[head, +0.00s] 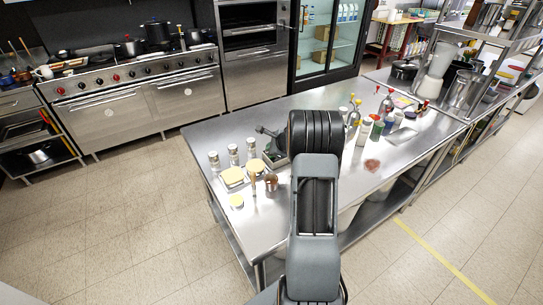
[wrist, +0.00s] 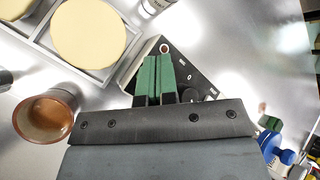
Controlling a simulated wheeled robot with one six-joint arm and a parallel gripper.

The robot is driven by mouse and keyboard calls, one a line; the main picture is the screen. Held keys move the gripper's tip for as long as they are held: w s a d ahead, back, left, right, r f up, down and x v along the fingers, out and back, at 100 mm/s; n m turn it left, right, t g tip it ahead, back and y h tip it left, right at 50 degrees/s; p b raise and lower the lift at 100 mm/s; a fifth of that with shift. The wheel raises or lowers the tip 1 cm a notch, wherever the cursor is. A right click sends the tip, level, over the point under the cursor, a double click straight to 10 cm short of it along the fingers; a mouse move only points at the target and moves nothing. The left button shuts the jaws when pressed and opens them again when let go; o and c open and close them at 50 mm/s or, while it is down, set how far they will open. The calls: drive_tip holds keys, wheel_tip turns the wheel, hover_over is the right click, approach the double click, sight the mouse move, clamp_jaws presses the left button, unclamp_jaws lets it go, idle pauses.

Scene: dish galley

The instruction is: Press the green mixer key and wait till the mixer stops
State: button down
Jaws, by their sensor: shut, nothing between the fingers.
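In the head view a dark mixer (head: 272,143) stands on the steel table, partly behind my arm. In the wrist view a black control panel (wrist: 202,84) with a pale edge shows beneath my gripper. A round red key (wrist: 164,48) sits at its top corner, just beyond the fingertips, and small white marks run along the panel. My gripper (wrist: 160,60) has green fingers, shut together with nothing between them, over the panel. I see no green key; the fingers hide part of the panel. I cannot tell whether the fingertips touch it.
Cream rounds in square trays (wrist: 88,32) lie left of the panel, with a brown cup (wrist: 45,117) below them. Shakers (head: 233,155) stand at the table's left. Several bottles (head: 377,128) stand right of my arm. The steel table (head: 300,98) is bare toward the back.

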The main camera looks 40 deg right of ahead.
drive_tip(key=shift+f+b, duration=0.9)
drive_tip(key=shift+b, duration=0.3)
idle(0.8)
drive_tip(key=shift+r, duration=0.1)
idle(0.3)
drive_tip(key=shift+r+p, duration=0.55)
drive_tip(key=shift+r, duration=0.25)
drive_tip(key=shift+r+p, duration=1.8)
drive_tip(key=shift+r, duration=0.75)
